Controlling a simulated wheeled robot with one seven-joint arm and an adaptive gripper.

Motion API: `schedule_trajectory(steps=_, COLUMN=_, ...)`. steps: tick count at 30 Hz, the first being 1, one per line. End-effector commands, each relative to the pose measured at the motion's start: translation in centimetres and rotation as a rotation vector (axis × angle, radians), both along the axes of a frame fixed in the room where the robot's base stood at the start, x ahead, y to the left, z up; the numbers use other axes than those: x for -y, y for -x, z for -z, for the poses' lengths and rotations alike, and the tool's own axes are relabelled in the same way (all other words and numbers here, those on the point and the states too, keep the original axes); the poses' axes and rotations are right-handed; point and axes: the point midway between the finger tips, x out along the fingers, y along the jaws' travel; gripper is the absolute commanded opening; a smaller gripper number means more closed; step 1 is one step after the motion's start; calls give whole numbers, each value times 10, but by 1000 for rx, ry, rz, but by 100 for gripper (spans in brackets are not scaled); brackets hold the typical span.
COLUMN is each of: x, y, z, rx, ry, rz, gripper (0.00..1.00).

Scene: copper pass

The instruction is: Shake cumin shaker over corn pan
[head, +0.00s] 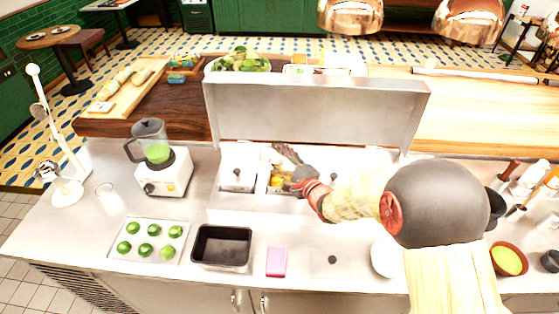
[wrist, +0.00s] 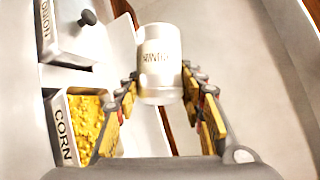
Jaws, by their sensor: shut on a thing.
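The cumin shaker (wrist: 160,65), a silver cylinder with a dark label, is between the fingers of my gripper (wrist: 165,92), which is shut on it. The corn pan (wrist: 85,125), marked CORN and filled with yellow kernels, lies to the left of the shaker in the wrist view. In the head view my gripper (head: 292,168) is above the open corn pan (head: 274,188) in the steel counter and covers part of it. I cannot make out the shaker in the head view. I cannot tell whether anything is falling from it.
A lidded onion pan (wrist: 75,30) adjoins the corn pan. A raised steel lid (head: 315,115) stands behind the pans. A blender (head: 155,160), a tray of limes (head: 150,240), a black pan (head: 221,246) and a pink block (head: 277,262) are on the counter.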

Motion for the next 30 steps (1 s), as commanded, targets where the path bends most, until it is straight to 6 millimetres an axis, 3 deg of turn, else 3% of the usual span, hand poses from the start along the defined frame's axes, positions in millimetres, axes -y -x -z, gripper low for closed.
schedule_trajectory(steps=1, x=3, y=0, z=12, rx=-10, ry=-74, rz=2, gripper=12)
schedule_trajectory(steps=3, x=3, y=0, z=16, rx=-15, ry=-184, rz=0, gripper=12)
schedule_trajectory(steps=13, x=7, y=-1, z=23, rx=-39, ry=-531, rz=0, gripper=12)
schedule_trajectory(steps=30, x=8, y=-1, z=19, rx=-45, ry=-617, rz=0, gripper=12)
